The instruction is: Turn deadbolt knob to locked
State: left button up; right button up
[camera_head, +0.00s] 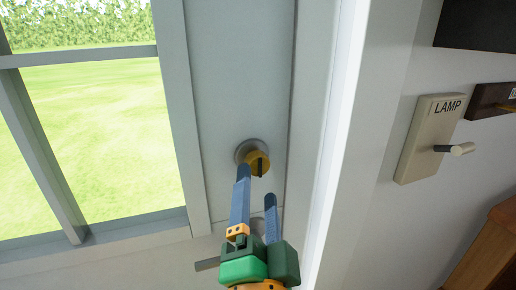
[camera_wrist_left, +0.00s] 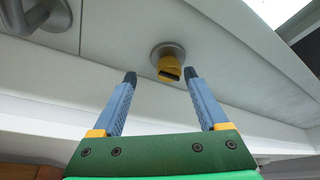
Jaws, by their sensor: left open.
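The deadbolt knob (camera_head: 257,163) is yellow, on a round grey plate (camera_head: 246,150) on the grey door. A dark mark on its face runs roughly up and down in the head view. My left gripper (camera_head: 256,184) is open and empty, its two blue fingers reaching up from below towards the knob. In the left wrist view the knob (camera_wrist_left: 169,67) shows beyond and between the fingertips (camera_wrist_left: 160,77), with no finger seen closed on it. One fingertip overlaps the plate's lower edge in the head view; I cannot tell whether it touches. My right gripper is not in view.
A grey door handle (camera_head: 207,264) is below the knob, partly behind my gripper; it also shows in the left wrist view (camera_wrist_left: 32,18). A LAMP switch plate (camera_head: 430,138) with a protruding lever is on the wall right of the door frame (camera_head: 338,140). A wooden cabinet (camera_head: 488,250) stands lower right.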

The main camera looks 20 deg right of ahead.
aim_at(257, 169)
pick_arm(q)
jog(key=w+r+p, duration=0.1)
jog(key=r+p, duration=0.1)
jog(key=shift+w+r, duration=0.35)
jog(key=shift+w+d+f+p, duration=0.1)
jog(key=shift+w+d+p, duration=0.15)
jog(key=shift+w, duration=0.25)
jog(key=shift+w+d+f+p, duration=0.15)
jog(key=shift+w+d, duration=0.1)
jog(key=shift+w, duration=0.25)
jog(key=shift+w+d, duration=0.1)
jog(key=shift+w, duration=0.2)
jog(key=shift+f, duration=0.1)
jog(key=shift+s, duration=0.15)
jog(key=c, duration=0.5)
grip_shut()
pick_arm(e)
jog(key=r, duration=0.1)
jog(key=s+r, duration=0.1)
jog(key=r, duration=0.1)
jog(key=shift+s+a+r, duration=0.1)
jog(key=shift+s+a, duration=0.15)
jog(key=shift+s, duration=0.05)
